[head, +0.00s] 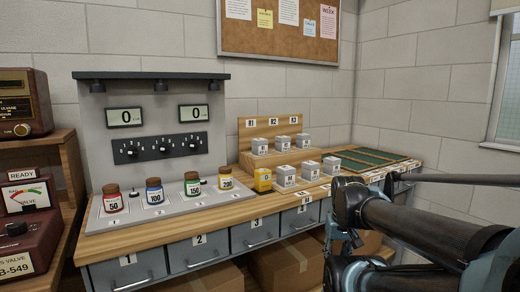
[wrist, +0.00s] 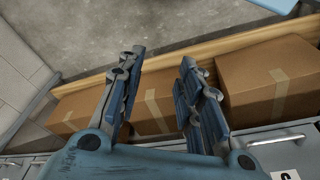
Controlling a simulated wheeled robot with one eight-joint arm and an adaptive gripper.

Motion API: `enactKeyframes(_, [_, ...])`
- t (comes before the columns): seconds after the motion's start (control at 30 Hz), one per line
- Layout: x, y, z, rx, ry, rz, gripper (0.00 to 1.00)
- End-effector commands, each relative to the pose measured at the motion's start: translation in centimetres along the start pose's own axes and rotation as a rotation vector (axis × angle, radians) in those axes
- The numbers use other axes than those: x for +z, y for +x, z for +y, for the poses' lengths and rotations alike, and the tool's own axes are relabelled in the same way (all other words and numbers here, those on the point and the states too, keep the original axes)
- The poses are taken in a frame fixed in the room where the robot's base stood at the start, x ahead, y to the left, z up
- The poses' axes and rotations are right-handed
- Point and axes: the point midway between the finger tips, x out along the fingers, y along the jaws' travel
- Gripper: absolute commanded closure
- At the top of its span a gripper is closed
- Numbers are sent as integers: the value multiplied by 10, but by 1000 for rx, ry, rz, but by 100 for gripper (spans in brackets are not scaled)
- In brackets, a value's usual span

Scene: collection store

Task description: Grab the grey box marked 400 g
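Several small grey boxes stand on the wooden bench in the head view. A back row on a low step holds a left box (head: 260,146), a middle box (head: 283,143) and a right box (head: 304,140). A front row holds a left box (head: 285,176), a middle box (head: 310,170) and a right box (head: 331,165). Their marks are too small to read, so I cannot tell which is 400 g. My gripper (wrist: 163,58) is open and empty in the wrist view, with its fingers apart over the floor and cardboard boxes. No grey box shows there.
Jars marked 50, 100 and 200 stand on the grey panel (head: 165,212). A green tray (head: 372,158) lies at the bench's right. Cardboard boxes (head: 287,262) sit below the drawers. My arm covers the bench's front right.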

Motion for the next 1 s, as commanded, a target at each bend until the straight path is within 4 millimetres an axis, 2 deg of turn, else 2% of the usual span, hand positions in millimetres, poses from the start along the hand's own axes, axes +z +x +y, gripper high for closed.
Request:
enactKeyframes(0.03, [0, 0, 0, 0, 0, 0, 62])
enactKeyframes(0.13, [3, -8, -2, -7, -7, 18, 39])
enactKeyframes(0.2, [-6, -14, -7, -27, -28, 38, 25])
enactKeyframes(0.27, [-23, -22, -14, -54, -58, 64, 25])
enactKeyframes(0.37, [-63, -43, -31, -119, -129, 137, 25])
enactKeyframes(0.7, [-238, -142, -108, -331, -368, 502, 25])
enactKeyframes(0.9, [-338, -200, -143, -390, -444, 727, 25])
enactKeyframes(1.0, [-380, -222, -154, -400, -464, 820, 25])
